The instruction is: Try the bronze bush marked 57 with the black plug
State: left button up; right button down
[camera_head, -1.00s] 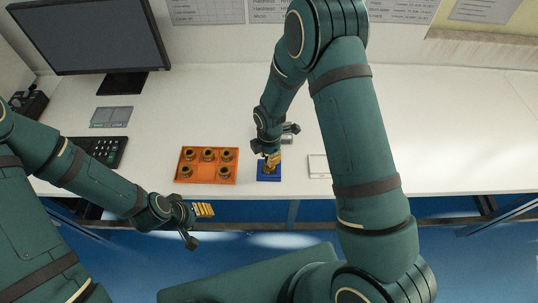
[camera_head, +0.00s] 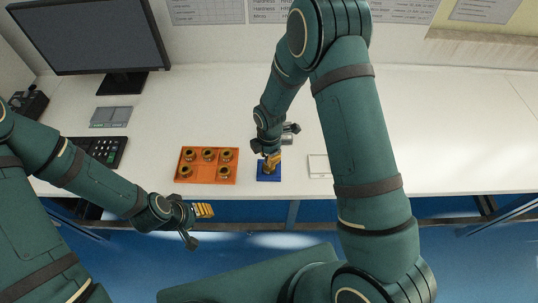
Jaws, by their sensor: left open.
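Several bronze bushes stand in an orange tray (camera_head: 208,181) on the white table; I cannot read any marks on them. A small blue block (camera_head: 268,177) stands to the right of the tray. My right gripper (camera_head: 272,158) is over the blue block, and a brass-coloured part shows at its fingertips; the arm hides much of it, so I cannot tell its grip. My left gripper (camera_head: 203,211) is open and empty, off the table's front edge.
A white square item (camera_head: 318,166) lies right of the blue block, partly behind my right arm. The right side of the table is clear.

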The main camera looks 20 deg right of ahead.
jog(key=shift+r, duration=0.35)
dwell(0.8)
jog(key=shift+r+p, duration=1.25)
jog(key=shift+r, duration=0.7)
